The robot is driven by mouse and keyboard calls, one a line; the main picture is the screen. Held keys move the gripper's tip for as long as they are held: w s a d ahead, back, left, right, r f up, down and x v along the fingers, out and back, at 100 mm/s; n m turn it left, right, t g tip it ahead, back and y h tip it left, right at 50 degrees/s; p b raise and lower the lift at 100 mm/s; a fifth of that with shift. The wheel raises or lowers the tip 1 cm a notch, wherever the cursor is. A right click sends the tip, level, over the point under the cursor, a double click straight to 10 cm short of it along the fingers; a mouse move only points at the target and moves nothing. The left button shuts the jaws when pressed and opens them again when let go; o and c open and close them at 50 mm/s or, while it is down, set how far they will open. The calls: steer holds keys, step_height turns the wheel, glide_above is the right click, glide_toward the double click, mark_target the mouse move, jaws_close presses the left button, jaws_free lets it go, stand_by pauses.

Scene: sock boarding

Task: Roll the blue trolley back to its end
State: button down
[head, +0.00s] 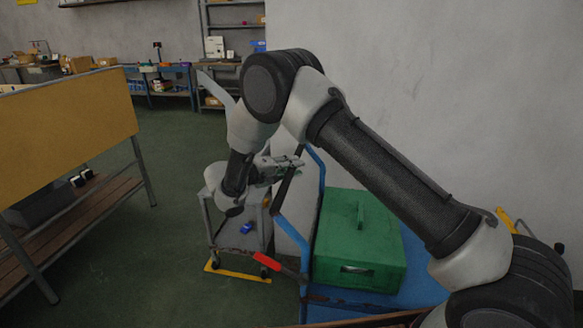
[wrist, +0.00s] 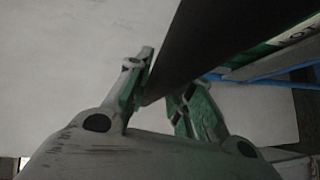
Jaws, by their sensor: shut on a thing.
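The blue trolley (head: 422,278) stands against the grey wall, with its blue tube frame (head: 293,236) at the left end. A dark bar (head: 284,190) slants across the top of that frame. My gripper (head: 284,168) is at this bar, level with the frame's top. In the wrist view my gripper (wrist: 163,97) is shut on the dark bar (wrist: 205,45), which runs between its fingers. My arm hides part of the trolley's right side. The trolley's wheels are not visible.
A green box (head: 358,262) sits on the trolley. A grey cart (head: 226,228) stands just left, with a yellow floor bar (head: 232,272) at its foot. A red grip (head: 267,261) lies between them. A yellow-topped bench (head: 70,118) stands left; the green floor between is clear.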

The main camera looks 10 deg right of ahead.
steer(key=shift+w+a, duration=0.1)
steer(key=shift+a, duration=0.4)
steer(key=c, duration=1.3)
jaws_free()
steer(key=shift+a, duration=0.2)
steer(key=shift+o, duration=0.2)
steer(key=shift+d, duration=0.1)
steer(key=v, duration=1.2)
